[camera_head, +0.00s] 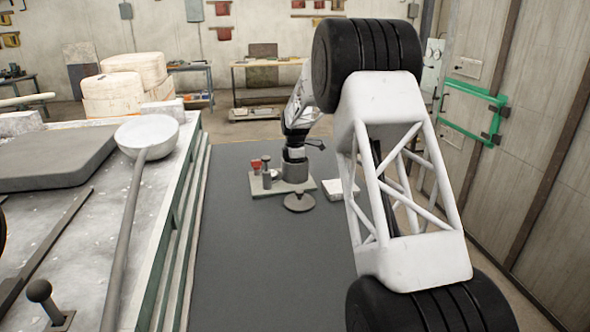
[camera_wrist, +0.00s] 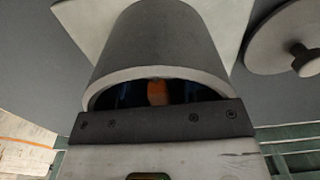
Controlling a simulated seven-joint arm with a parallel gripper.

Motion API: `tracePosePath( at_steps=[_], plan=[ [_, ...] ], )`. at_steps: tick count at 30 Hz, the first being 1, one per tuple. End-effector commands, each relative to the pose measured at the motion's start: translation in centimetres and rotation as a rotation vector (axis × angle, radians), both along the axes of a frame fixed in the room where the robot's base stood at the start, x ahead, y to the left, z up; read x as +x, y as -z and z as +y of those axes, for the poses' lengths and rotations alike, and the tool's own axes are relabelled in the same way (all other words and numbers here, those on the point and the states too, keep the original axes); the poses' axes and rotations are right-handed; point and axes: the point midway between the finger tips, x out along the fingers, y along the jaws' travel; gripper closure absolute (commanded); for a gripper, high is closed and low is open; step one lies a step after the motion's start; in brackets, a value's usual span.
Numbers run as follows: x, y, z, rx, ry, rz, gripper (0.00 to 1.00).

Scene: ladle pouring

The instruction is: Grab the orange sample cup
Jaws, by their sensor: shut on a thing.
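The orange sample cup (camera_wrist: 158,93) shows in the wrist view as a small orange patch just inside the mouth of a grey cylindrical pot. My gripper (camera_head: 294,154) points down into this pot in the head view. Its dark fingers reach inside the rim and are shut on the orange cup, one on each side. Most of the cup and the fingertips are hidden by the pot wall and the gripper's mount. In the head view the cup cannot be seen.
The grey pot (camera_head: 295,176) stands on a pale plate (camera_head: 284,187) beside small posts and a red piece (camera_head: 256,164). A round grey lid (camera_head: 299,202) with a knob lies in front. A white block (camera_head: 341,188) is to the right. A long-handled ladle (camera_head: 146,137) rests on the left bench.

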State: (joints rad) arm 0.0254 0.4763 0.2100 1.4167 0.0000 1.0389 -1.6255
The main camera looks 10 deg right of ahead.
Motion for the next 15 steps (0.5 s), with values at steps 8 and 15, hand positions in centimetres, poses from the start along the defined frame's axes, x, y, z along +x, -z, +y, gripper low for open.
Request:
tracePosePath(
  at_steps=[8,15],
  plan=[
    [0.0,-1.8,0.0,0.0,0.0,-0.002,0.89],
    [0.1,-5.3,0.0,0.0,0.0,-0.004,0.89]
  ],
)
